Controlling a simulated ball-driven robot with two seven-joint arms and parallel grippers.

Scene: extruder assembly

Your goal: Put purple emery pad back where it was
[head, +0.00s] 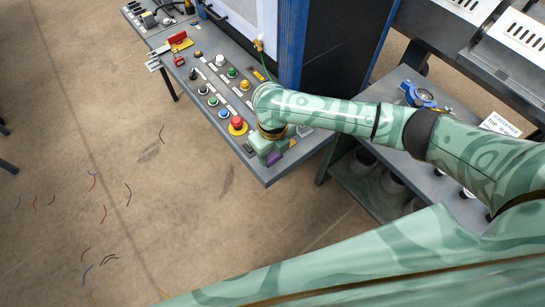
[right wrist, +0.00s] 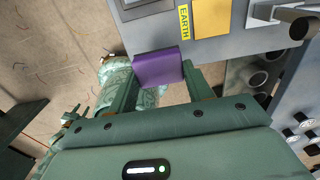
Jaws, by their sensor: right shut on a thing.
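The purple emery pad (right wrist: 158,67) is a small block between the two fingers of my right gripper (right wrist: 160,88) in the right wrist view. The gripper is shut on it. In the head view a bit of the pad (head: 273,158) shows below my right gripper (head: 268,146), at the front right corner area of the grey control table (head: 270,178). In the wrist view the pad overlaps the table's edge; I cannot tell whether it touches the table.
The table carries a panel of coloured buttons (head: 225,92), with a red one (head: 237,125) near my gripper. A yellow EARTH label (right wrist: 184,20) and a yellow block (right wrist: 211,18) are close to the pad. A second grey table (head: 400,155) stands to the right.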

